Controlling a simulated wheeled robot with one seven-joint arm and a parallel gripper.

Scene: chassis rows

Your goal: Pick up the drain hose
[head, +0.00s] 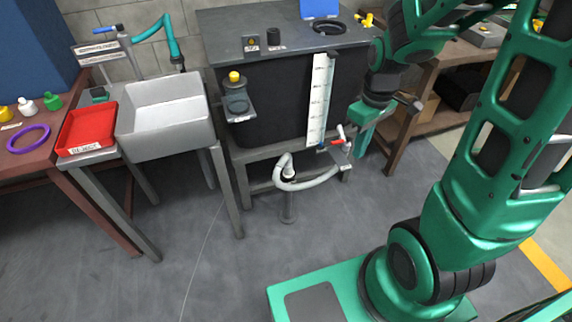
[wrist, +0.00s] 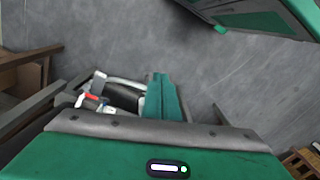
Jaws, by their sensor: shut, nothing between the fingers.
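The drain hose (head: 310,184) is a pale grey tube. It hangs in a curve below the front of the black tank (head: 270,100), with its upturned end at the left. A valve with a red handle (head: 341,134) sits at the tank's lower right, near the hose's right end. My gripper (head: 359,148) points down just right of the valve. Its green fingers (wrist: 165,98) are shut and empty. In the wrist view, pale hose-like parts (wrist: 124,81) and the red handle (wrist: 92,97) show left of the fingers. Much of the hose is hidden there.
The tank stands on a grey metal frame (head: 242,172). A grey sink (head: 165,118) and a red tray (head: 87,128) are to the left. A wooden shelf unit (head: 428,100) stands close right of my gripper.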

